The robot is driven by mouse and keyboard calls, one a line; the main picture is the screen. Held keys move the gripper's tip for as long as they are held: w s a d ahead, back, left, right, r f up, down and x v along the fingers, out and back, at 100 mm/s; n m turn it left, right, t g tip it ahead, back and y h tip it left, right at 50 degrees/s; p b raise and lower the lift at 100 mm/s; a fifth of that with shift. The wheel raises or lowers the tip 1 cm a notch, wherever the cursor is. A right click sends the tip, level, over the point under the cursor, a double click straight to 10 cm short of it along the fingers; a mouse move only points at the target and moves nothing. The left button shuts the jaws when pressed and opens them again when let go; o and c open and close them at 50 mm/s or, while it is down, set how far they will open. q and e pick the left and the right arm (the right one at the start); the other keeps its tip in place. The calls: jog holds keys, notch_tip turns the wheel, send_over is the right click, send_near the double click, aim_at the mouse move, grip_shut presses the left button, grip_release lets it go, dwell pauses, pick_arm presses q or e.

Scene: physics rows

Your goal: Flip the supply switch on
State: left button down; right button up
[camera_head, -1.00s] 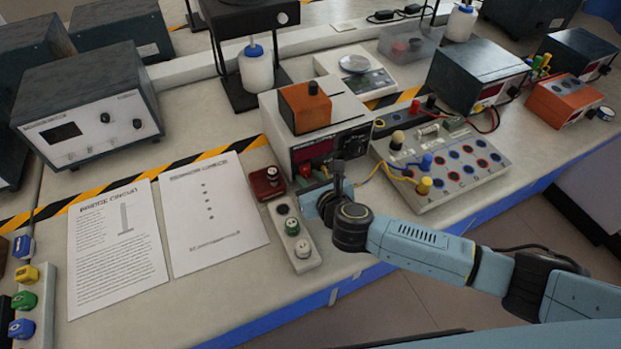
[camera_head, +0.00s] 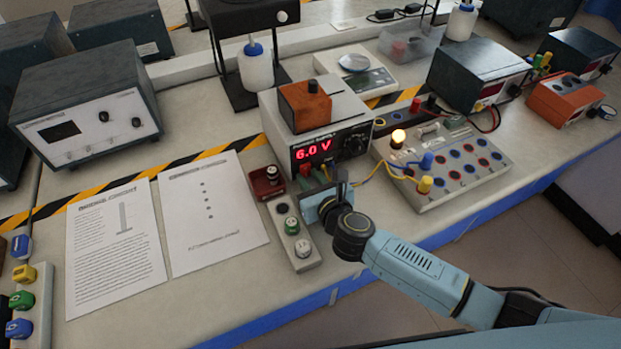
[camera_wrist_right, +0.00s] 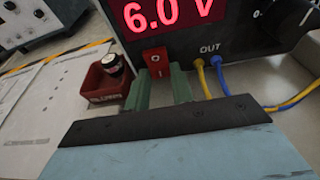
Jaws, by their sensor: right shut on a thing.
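The power supply (camera_head: 337,118) stands mid-bench with its front display lit red at 6.0 V. Its red supply switch (camera_wrist_right: 156,60) sits low on the front panel, under the display. My right gripper (camera_wrist_right: 162,78) is at the panel, its two green fingers on either side of the switch and shut on it. In the head view the right gripper (camera_head: 318,183) partly hides that part of the panel. A small bulb (camera_head: 397,138) on the circuit board (camera_head: 440,195) glows. My left gripper is not in view.
A small red tray (camera_head: 266,184) and a grey strip with knobs (camera_head: 306,262) lie left of the right gripper. Yellow and blue leads (camera_wrist_right: 215,75) leave the OUT sockets beside the fingers. Two printed sheets (camera_head: 116,245) lie flat at left.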

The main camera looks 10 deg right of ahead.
jog(key=shift+a+r, duration=0.1)
jog(key=o, duration=1)
jog(key=shift+s, duration=0.1)
jog(key=p+v, duration=0.2)
jog(key=v, duration=1)
jog(key=shift+s+d, duration=0.2)
jog(key=shift+s, duration=0.05)
jog(key=shift+s+d+r, duration=0.1)
jog(key=shift+s+r, duration=0.05)
jog(key=shift+s, duration=0.15)
